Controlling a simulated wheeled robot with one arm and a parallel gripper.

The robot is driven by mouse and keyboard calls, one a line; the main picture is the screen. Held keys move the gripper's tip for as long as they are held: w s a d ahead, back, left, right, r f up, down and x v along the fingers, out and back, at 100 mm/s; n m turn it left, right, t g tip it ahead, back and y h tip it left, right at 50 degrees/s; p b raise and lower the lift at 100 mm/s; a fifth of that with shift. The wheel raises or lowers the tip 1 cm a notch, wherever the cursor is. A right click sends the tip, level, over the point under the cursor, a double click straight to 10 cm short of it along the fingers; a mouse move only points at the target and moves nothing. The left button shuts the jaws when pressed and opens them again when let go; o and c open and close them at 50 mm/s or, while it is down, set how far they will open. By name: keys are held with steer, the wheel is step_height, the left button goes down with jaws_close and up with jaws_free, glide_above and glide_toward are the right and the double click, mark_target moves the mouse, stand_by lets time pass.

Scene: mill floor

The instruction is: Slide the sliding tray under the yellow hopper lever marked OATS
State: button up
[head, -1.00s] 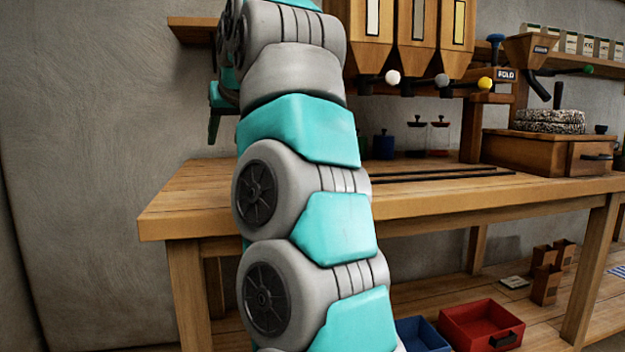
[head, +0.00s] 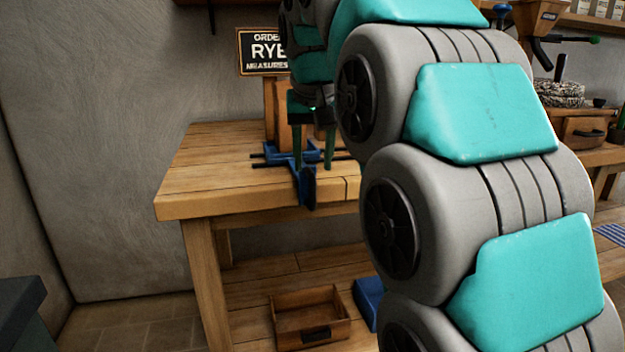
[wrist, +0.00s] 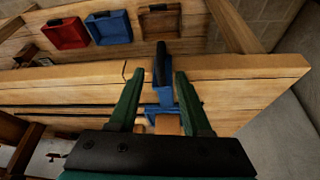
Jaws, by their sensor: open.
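The sliding tray, a blue piece with a dark upright front handle (head: 308,187), sits at the left part of the dark rails on the bench. The wrist view shows its handle (wrist: 160,63) too. My gripper (head: 313,168) has its two green fingers pointing down over the tray. In the wrist view, the open fingers (wrist: 159,72) stand on either side of the handle, with gaps visible. Contact cannot be told. The yellow OATS lever and the hoppers are not visible now; my arm covers much of the bench's right side.
A chalkboard sign reading RYE (head: 264,51) stands behind the tray. The bench top (head: 215,165) is clear to the left. Below, a wooden bin (head: 308,316) and a blue bin (head: 368,300) lie on the shelf; a red bin (wrist: 67,34) shows in the wrist view.

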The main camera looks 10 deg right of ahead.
mark_target(313, 179)
steer(key=shift+x, duration=3.35)
jaws_close()
